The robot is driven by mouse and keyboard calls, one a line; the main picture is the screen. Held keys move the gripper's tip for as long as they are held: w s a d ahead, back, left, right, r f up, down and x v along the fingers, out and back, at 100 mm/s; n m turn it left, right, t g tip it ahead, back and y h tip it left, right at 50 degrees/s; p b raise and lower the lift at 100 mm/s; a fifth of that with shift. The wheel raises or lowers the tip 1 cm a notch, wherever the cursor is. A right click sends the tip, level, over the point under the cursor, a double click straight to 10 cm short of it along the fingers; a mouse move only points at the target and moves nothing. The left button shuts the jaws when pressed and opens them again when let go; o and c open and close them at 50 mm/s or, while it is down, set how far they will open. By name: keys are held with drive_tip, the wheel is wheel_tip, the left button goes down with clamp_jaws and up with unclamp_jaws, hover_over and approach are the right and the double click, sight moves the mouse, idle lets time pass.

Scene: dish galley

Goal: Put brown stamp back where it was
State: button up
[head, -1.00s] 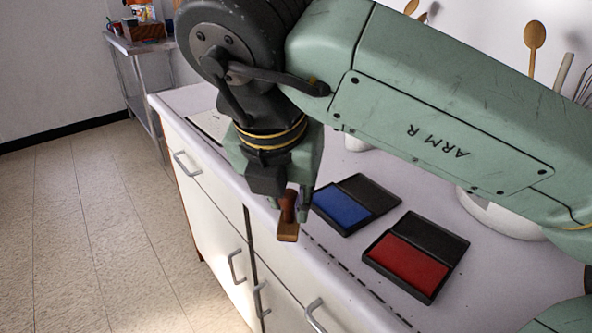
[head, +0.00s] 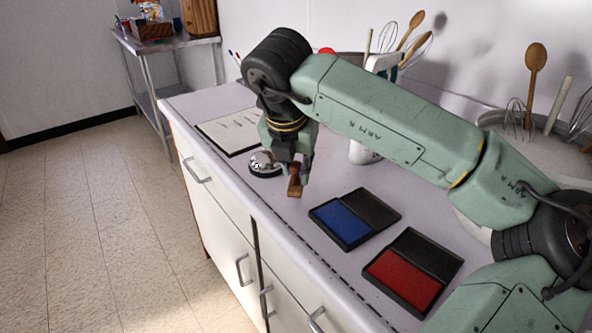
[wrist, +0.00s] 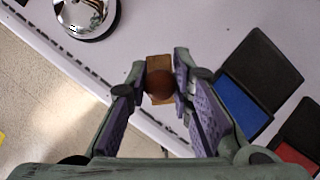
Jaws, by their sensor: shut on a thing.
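The brown stamp (head: 295,181) has a wooden base and a round, reddish-brown handle. My gripper (head: 291,166) is shut on its handle, and the base hangs below the fingers near the counter's front edge. In the wrist view the stamp (wrist: 160,84) sits between the two purple-padded fingers (wrist: 162,90). I cannot tell whether its base touches the counter (head: 262,211). The blue ink pad (head: 343,221) lies open to the right of the stamp, and the red ink pad (head: 405,280) lies open farther right.
A silver bell (head: 263,165) stands just left of my gripper. An open notebook (head: 232,131) lies farther back on the left. The counter between stamp and blue pad is clear.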

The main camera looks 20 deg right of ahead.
wheel_tip(320, 180, down, 2)
drive_tip(key=shift+f+p, duration=0.1)
drive_tip(key=shift+p, duration=0.2)
drive_tip(key=shift+s+f, duration=0.1)
drive_tip(key=shift+f, duration=0.05)
drive_tip(key=shift+f+b, duration=0.15)
drive_tip(key=shift+b, duration=0.2)
drive_tip(key=o, duration=0.9)
drive_tip(key=shift+r, duration=0.45)
drive_tip(key=b+v, duration=0.1)
drive_tip(key=v, duration=1)
drive_tip(key=shift+s+r+b, duration=0.2)
drive_tip(key=shift+b, duration=0.1)
drive_tip(key=shift+a, duration=0.1)
